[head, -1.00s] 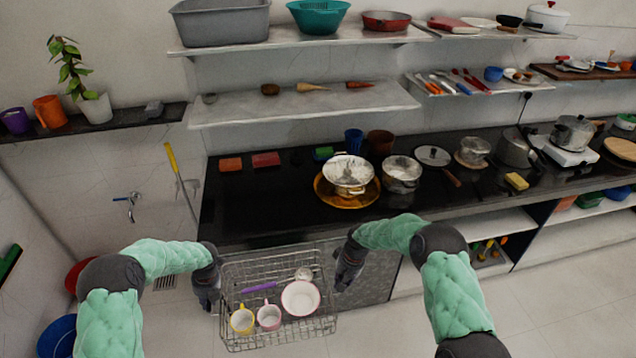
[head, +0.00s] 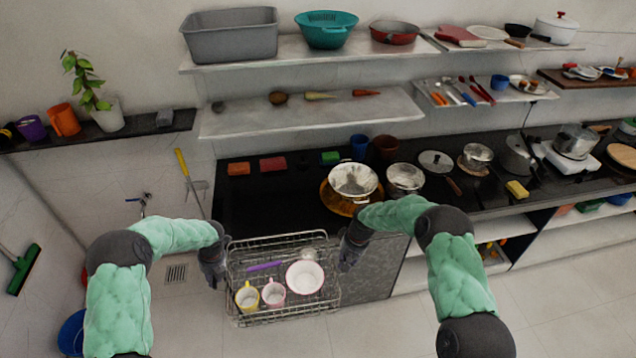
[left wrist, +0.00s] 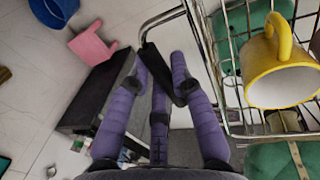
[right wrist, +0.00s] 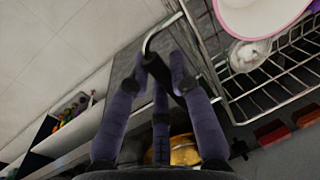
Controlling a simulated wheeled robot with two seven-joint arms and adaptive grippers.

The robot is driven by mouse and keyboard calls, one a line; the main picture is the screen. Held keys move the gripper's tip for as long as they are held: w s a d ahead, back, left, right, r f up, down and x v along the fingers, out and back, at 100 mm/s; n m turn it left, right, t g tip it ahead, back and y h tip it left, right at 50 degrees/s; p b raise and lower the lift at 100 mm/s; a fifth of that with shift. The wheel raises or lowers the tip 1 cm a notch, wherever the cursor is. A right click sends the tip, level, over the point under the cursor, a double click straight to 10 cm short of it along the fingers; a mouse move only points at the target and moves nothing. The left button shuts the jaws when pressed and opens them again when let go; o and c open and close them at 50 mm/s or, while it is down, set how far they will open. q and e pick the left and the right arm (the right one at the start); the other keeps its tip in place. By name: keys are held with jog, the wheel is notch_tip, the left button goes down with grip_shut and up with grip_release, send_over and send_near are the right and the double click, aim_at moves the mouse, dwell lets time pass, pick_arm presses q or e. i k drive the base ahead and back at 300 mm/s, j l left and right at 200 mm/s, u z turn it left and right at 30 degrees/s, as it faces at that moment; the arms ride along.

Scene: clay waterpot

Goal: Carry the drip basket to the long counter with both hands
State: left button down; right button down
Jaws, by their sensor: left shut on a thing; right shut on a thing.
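The drip basket (head: 292,314) is a wire rack in front of the long counter, seen in the lower middle of the head view. It holds a yellow cup (head: 247,296), a pink-rimmed cup (head: 273,293), a white bowl (head: 305,278), a purple utensil (head: 264,266) and a small clear item. My left gripper (head: 213,272) is shut on the basket's left handle; the left wrist view shows its fingers (left wrist: 160,68) around the bar. My right gripper (head: 346,256) is shut on the right handle, also in the right wrist view (right wrist: 160,72). The basket's far rim overlaps the counter's front edge in the picture.
The long black counter (head: 270,205) has a bare stretch at its left end. Sponges (head: 272,164) lie along its back, and a steel pot (head: 353,181) on a golden dish stands to the right. A yellow-handled tool (head: 189,180) leans at the counter's left side.

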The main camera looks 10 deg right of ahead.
aim_at(278, 205)
jog(key=i, duration=1.35)
